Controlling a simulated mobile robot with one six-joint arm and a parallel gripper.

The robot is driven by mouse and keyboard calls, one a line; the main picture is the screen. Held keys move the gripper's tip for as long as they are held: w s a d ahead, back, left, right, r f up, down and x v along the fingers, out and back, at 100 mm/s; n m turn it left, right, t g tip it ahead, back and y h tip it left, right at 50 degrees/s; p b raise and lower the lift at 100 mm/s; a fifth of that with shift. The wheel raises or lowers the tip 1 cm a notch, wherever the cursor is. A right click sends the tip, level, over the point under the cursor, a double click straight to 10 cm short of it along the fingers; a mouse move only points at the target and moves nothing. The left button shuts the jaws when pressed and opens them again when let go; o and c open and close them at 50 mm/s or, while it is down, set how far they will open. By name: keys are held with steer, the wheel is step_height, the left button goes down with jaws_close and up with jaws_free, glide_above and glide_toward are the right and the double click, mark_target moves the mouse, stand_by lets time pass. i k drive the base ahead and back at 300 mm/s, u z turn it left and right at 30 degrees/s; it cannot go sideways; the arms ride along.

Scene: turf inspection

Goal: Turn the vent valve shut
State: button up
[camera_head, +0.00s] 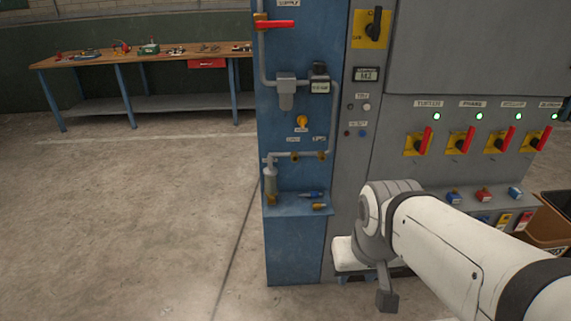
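A blue panel (270,150) carries pipework and several small valves. A red lever handle (274,24) lies horizontal across the pipe at the top, under a label that seems to read SUPPLY. A small yellow-orange knob (302,121) sits at mid-height, with a small label I cannot read. Two small brass fittings (294,156) sit on the lower pipe under small labels. I cannot tell which one is the vent valve. My gripper (388,298) hangs low in front of the cabinet, right of and below the panel, apart from the valves. Its fingers are not clear.
A grey cabinet (345,190) with red-handled switches (424,140) adjoins the panel. A white object (346,256) lies low behind my arm. A workbench (150,58) stands back left. The floor at left is clear.

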mark_target(302, 120)
steer(key=z, duration=2.05)
steer(key=k, duration=1.15)
steer(key=u, duration=1.9)
steer(key=i, duration=1)
steer(key=u, duration=0.05)
